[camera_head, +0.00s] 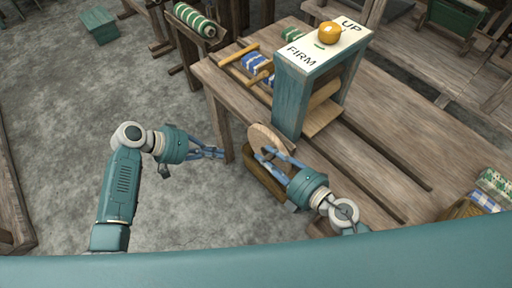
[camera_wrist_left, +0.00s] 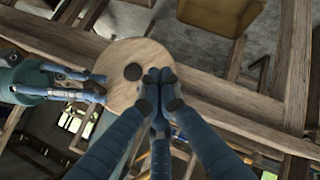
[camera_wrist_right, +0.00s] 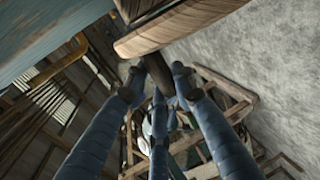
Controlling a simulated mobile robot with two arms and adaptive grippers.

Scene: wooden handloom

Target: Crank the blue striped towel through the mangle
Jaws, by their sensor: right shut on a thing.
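The mangle (camera_head: 291,103) is a teal frame on the wooden bench, topped by a white board reading UP and FIRM with an orange knob (camera_head: 330,28). The blue and white striped towel (camera_head: 256,62) lies beside wooden bars at its left side; its far part is hidden by the frame. The round wooden crank wheel (camera_head: 262,140) is on the near side and shows in the left wrist view (camera_wrist_left: 135,95). My right gripper (camera_head: 265,158) is shut on the dark crank handle (camera_wrist_right: 158,70). My left gripper (camera_head: 222,153) is shut and empty, left of the wheel.
A green striped roll (camera_head: 194,20) rests on a wooden stand at the back. A brown basket (camera_head: 262,182) is below the wheel. Folded cloths (camera_head: 490,190) sit in a container at the right. The bench (camera_head: 385,135) is clear right of the mangle.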

